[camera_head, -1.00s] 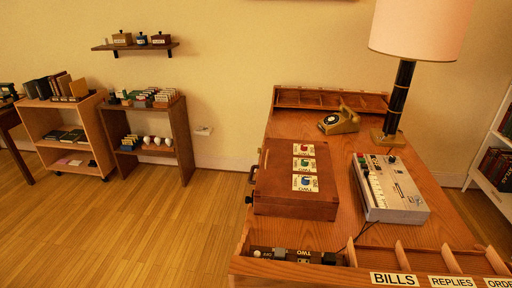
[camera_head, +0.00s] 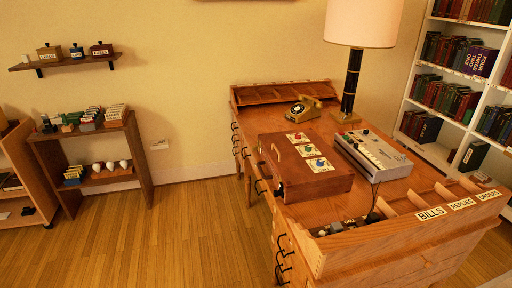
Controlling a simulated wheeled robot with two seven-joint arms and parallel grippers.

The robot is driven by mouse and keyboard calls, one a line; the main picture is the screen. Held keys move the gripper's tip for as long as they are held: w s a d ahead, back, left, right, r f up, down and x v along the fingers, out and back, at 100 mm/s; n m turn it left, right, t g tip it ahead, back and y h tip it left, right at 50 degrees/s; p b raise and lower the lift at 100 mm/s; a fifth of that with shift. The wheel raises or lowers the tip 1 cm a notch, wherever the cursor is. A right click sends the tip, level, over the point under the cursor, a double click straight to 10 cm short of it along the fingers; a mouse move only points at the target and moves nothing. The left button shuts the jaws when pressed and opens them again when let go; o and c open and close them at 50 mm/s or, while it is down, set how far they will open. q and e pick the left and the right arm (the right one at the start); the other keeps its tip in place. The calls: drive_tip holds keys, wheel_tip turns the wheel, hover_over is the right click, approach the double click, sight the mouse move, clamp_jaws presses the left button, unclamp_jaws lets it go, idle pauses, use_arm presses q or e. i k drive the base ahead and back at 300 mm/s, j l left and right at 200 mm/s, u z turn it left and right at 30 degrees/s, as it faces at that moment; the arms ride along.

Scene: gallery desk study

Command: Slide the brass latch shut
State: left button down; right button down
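No brass latch can be made out at this size. A brown wooden box (camera_head: 322,186) lies on the wooden desk (camera_head: 388,190). Its top carries several cards with coloured knobs, one red (camera_head: 298,137), one green (camera_head: 308,150) and one blue (camera_head: 319,163). A dark handle (camera_head: 275,152) and a small dark fitting (camera_head: 279,189) show at the box's left side; I cannot tell whether either is a latch. Neither of my grippers is in view.
Labelled compartments (camera_head: 430,213) line the desk's front. Bookshelves (camera_head: 440,152) stand right, low shelves (camera_head: 145,165) left. The floor (camera_head: 195,230) left of the desk is clear.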

sight(257, 148)
drive_tip(key=i+j+u, duration=0.1)
drive_tip(key=i+u, duration=0.35)
drive_tip(key=i+l+u, duration=0.15)
drive_tip(key=i+u, duration=0.35)
drive_tip(key=i, duration=0.15)
